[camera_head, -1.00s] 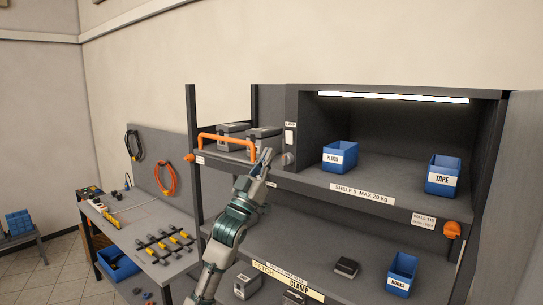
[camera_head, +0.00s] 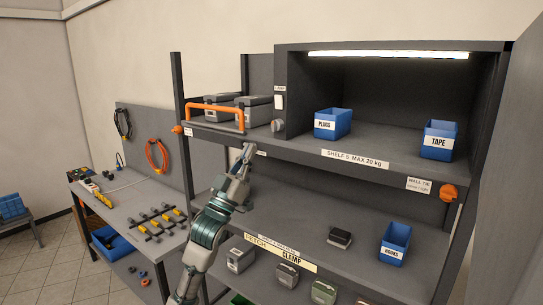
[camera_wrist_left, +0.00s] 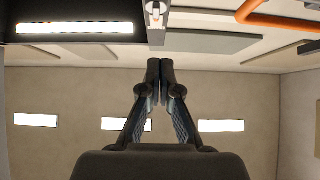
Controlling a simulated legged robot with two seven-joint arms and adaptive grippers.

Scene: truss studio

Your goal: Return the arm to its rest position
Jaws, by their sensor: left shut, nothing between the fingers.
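My left gripper (camera_head: 243,158) is shut and empty. In the head view it points up in front of the shelf unit, just below the front edge of the upper shelf (camera_head: 300,150). It also shows in the left wrist view (camera_wrist_left: 160,72), with its fingertips together and nothing between them. My left arm rises from the bottom of the head view. My right gripper shows in neither view.
An orange rail (camera_head: 216,108) fronts grey cases on the upper shelf. Blue bins marked PLUGS (camera_head: 333,122) and TAPE (camera_head: 438,139) stand on that shelf. A HOOKS bin (camera_head: 395,243) stands on the shelf below. A workbench (camera_head: 125,205) with tools stands left.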

